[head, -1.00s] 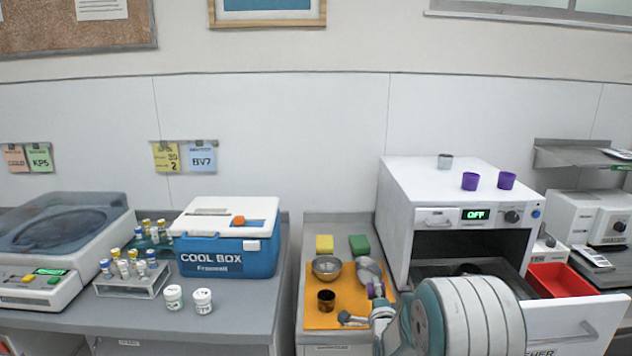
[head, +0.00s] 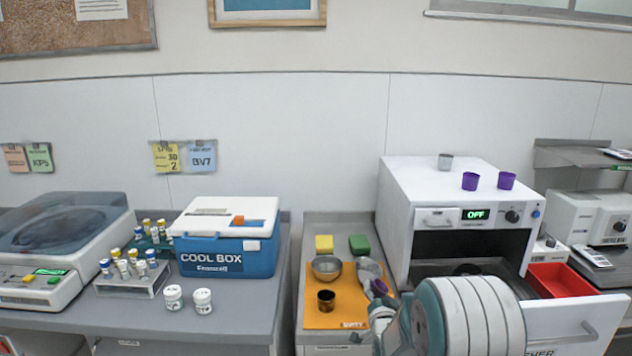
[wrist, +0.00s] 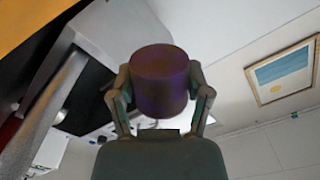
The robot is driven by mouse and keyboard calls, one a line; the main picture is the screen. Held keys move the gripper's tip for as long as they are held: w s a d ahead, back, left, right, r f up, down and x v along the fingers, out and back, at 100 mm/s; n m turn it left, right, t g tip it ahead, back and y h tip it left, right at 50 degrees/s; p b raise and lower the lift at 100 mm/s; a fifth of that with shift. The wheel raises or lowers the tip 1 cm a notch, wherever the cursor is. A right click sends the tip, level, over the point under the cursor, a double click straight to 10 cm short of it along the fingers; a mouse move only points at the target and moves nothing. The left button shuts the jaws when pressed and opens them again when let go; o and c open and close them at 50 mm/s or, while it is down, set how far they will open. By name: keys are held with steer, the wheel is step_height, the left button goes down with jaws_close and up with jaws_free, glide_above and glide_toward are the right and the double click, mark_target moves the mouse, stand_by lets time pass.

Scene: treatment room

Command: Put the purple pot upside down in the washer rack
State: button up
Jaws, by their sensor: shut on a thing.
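My gripper (wrist: 160,95) is shut on a purple pot (wrist: 160,78), which sits between its two fingers in the wrist view. In the head view only a small purple part of this pot (head: 379,287) shows, above the right part of the orange mat; I cannot tell which way its mouth faces. The washer (head: 400,215) is the white box with an "OFF" display. Its front is open and its drawer is out. A dark rack area (head: 462,269) shows inside, partly hidden by my arm. Two other purple pots (head: 470,181) (head: 506,180) stand on top of the washer.
The orange mat (head: 345,292) holds a metal bowl (head: 326,267), a dark cup (head: 326,300) and another metal vessel (head: 369,268). A cool box (head: 226,255) stands left.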

steer(key=n, duration=0.6)
steer(key=shift+n, duration=0.7)
